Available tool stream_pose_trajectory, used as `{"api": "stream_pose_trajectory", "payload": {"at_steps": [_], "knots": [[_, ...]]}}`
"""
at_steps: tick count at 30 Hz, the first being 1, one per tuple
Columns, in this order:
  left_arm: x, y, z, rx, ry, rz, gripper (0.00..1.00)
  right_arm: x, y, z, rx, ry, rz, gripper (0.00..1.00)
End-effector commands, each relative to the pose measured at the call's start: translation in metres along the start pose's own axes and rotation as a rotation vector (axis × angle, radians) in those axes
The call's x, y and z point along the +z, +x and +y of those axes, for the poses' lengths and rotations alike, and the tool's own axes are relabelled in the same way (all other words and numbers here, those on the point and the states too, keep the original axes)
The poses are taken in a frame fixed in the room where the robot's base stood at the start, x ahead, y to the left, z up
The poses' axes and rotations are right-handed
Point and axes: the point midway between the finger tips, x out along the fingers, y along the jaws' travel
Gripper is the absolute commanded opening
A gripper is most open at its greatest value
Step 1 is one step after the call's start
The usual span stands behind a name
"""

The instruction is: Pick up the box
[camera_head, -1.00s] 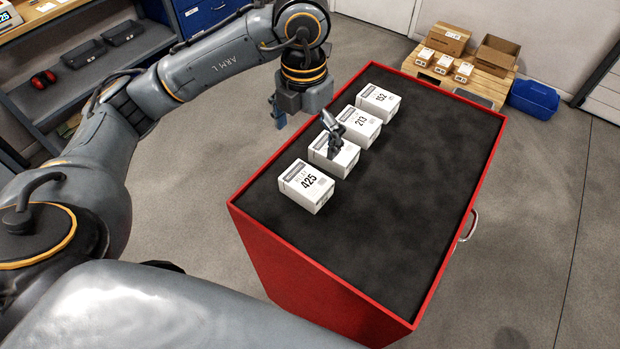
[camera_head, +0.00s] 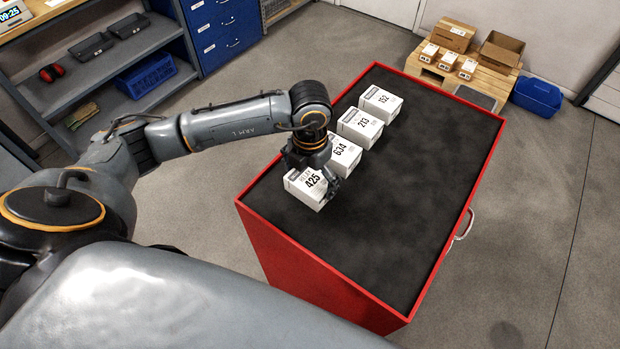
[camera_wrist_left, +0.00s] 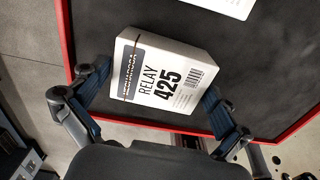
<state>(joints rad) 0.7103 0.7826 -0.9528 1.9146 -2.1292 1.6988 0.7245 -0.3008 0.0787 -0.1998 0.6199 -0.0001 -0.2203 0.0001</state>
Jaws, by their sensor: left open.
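Several white boxes stand in a row on the red cart's black top (camera_head: 410,200). The box marked 425 (camera_head: 309,188) is nearest me, then 634 (camera_head: 343,155), 213 (camera_head: 360,127) and 152 (camera_head: 381,102). My left gripper (camera_head: 312,180) is over the 425 box. In the left wrist view the 425 box (camera_wrist_left: 160,79) lies between the open fingers of my left gripper (camera_wrist_left: 158,103), one on each side. I cannot tell whether the fingers touch it. In the head view the gripper hides part of this box. My right gripper is not in view.
The red cart's rim (camera_head: 330,284) runs round its top, and the right half of the top is bare. A pallet (camera_head: 478,80) with cardboard boxes and a blue bin (camera_head: 537,96) are at the back right. Shelves (camera_head: 110,75) stand at the back left.

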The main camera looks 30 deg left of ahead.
Motion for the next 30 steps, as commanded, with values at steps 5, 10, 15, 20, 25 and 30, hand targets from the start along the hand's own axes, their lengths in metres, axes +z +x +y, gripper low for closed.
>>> {"api": "stream_pose_trajectory", "payload": {"at_steps": [5,10,15,20,25,30], "knots": [[0.0,0.006,0.0,0.0,0.002,-0.001,1.0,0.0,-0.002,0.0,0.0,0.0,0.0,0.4],[0.0,0.006,-0.001,0.0,0.002,-0.001,0.92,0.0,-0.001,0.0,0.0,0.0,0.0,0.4],[0.0,0.006,0.0,0.0,0.002,-0.001,0.57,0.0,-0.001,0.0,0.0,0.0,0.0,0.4],[0.0,0.006,0.0,-0.001,0.001,-0.002,0.52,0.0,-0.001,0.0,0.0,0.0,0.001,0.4],[0.001,0.004,0.0,-0.001,0.001,-0.003,0.52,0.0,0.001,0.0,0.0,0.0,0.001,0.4],[0.002,-0.006,0.0,-0.001,0.001,-0.007,0.52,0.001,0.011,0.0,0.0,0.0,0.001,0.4]]}}
